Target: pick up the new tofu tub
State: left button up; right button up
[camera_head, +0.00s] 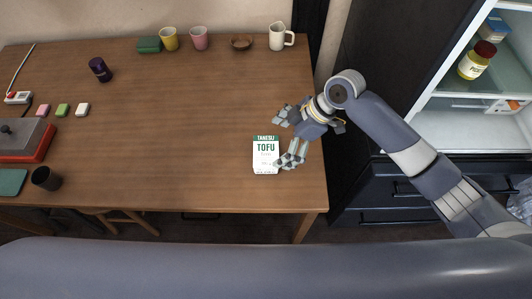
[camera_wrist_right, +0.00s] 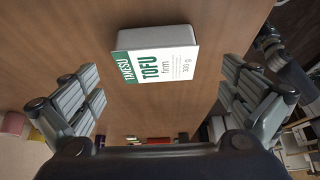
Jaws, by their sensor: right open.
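The tofu tub (camera_head: 265,158), white with a green band and the words "TANESU TOFU firm", lies label up on the wooden table near its right front part. In the right wrist view the tub (camera_wrist_right: 158,55) shows ahead of the fingers, between their lines and apart from them. My right gripper (camera_head: 283,138) is open and empty, at the tub's right and far side; in the head view its near finger is at or over the tub's right edge. Whether it touches cannot be told. The open fingers also show in the right wrist view (camera_wrist_right: 163,100). My left gripper is not in view.
A red-based appliance (camera_head: 38,150) and a black cup (camera_head: 45,178) are at left. The open fridge (camera_head: 470,125) is at right. Table left of the tub is clear.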

aim_at(266, 151)
jog(key=x, duration=0.6)
jog(key=shift+w+a+f+p, duration=0.15)
jog(key=shift+w+a+p, duration=0.1)
jog(key=shift+a+p, duration=0.25)
jog(key=c, duration=1.2)
